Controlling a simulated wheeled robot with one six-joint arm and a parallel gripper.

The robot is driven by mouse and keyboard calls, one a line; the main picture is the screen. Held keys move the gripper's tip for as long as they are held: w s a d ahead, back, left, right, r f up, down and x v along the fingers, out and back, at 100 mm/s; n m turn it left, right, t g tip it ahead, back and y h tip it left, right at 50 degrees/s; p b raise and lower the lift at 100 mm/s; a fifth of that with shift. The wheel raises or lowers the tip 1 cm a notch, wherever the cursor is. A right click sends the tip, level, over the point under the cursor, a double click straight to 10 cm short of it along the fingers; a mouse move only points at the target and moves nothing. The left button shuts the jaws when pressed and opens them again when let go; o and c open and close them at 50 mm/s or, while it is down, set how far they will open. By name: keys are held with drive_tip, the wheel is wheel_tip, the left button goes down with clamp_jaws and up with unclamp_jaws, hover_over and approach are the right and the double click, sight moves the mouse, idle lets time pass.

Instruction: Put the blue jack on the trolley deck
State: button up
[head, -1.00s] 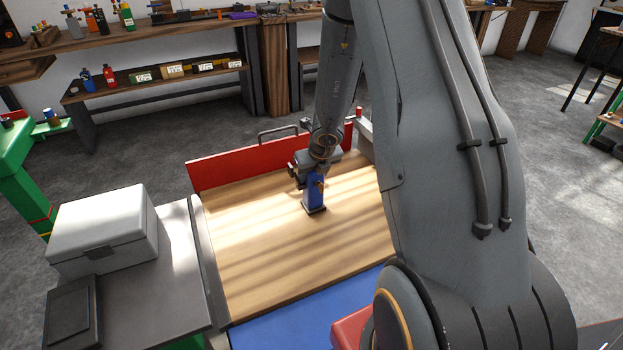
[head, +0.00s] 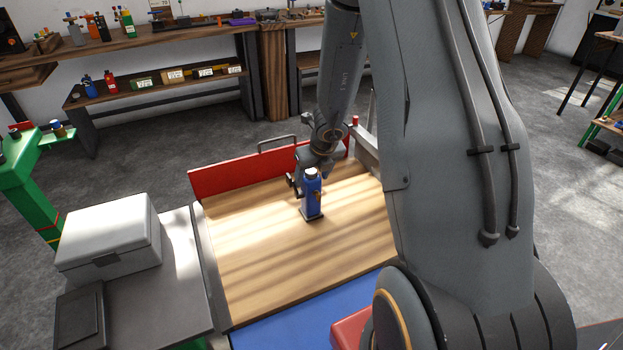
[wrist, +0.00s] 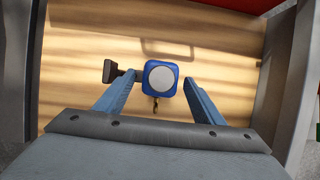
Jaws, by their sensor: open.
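The blue jack (head: 312,196) stands upright on the wooden trolley deck (head: 260,250) in the head view. In the wrist view the jack (wrist: 161,66) is seen from above, with a pale round top and a dark knob on its left. My gripper (head: 305,178) is just behind the jack in the head view, partly hidden by it. In the wrist view my gripper (wrist: 160,92) is open, with one finger on each side and the jack at the fingertips. I see no finger pressing on the jack.
A red panel (head: 235,177) with a metal handle closes the deck's far side. A grey table (head: 185,285) with a white case (head: 110,240) stands to the left. A blue surface (head: 300,325) lies at the deck's near edge. Most of the deck is bare.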

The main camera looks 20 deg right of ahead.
drive_tip(key=p+v, duration=0.2)
drive_tip(key=v, duration=0.3)
drive_tip(key=shift+s+a+r+n, duration=0.1)
drive_tip(key=shift+a+r+n, duration=0.2)
drive_tip(key=s+a+r+n+g+y, duration=0.1)
drive_tip(key=s+a+r+n, duration=0.4)
drive_tip(key=n, duration=0.4)
drive_tip(key=s+a+r+n+y, duration=0.1)
drive_tip(key=s+a+r+n, duration=0.25)
drive_tip(key=a+n, duration=0.45)
drive_tip(key=s+d+r+n+g+h, duration=0.1)
drive_tip(key=s+r+n+g+h, duration=0.1)
drive_tip(key=s+n, duration=1.1)
drive_tip(key=n, duration=0.5)
drive_tip(key=shift+s+r, duration=0.15)
drive_tip(key=shift+r, duration=0.2)
